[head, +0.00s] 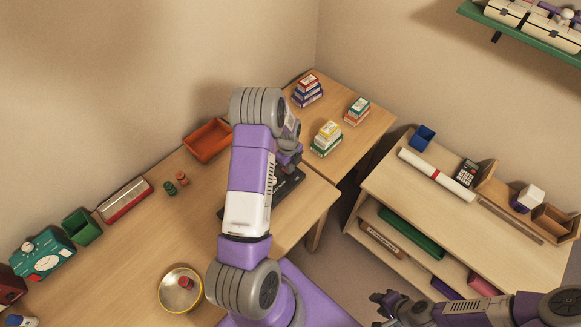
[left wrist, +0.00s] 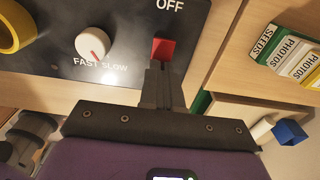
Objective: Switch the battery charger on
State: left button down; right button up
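The battery charger appears to be the dark panel (left wrist: 120,30) in the left wrist view, with a white knob (left wrist: 92,43) marked FAST and SLOW. A red switch (left wrist: 163,47) sits on it below the word OFF. My left gripper (left wrist: 160,68) is shut and empty, its fingertips overlapping the lower edge of the switch; I cannot tell if they touch. In the head view the dark panel (head: 288,186) lies on the desk, mostly hidden behind my left arm and gripper (head: 290,160). My right gripper (head: 378,305) is open and empty at the lower right.
A yellow ring (left wrist: 14,26) is at the panel's left. Stacked boxes (head: 326,138) stand on the desk beyond. An orange tray (head: 208,140), a yellow bowl (head: 172,297) and a green device (head: 42,254) are on the desk. A shelf unit (head: 390,195) stands at right.

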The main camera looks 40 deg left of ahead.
pick_arm(q)
jog(key=shift+s+a+f, duration=0.25)
jog(key=shift+s+a, duration=0.1)
jog(key=shift+a, duration=0.35)
jog(key=shift+r, duration=0.1)
jog(key=shift+w+r+p, duration=0.1)
jog(key=shift+r+p, duration=0.2)
jog(key=r+p, duration=0.1)
jog(key=r, duration=0.1)
jog(key=r+p, duration=0.1)
jog(key=r, duration=0.1)
jog(key=shift+w+d+r, duration=0.15)
jog(key=shift+d+r, duration=0.05)
jog(key=shift+r, duration=0.2)
notch_tip(320, 180, up, 9)
jog(key=shift+p, duration=0.3)
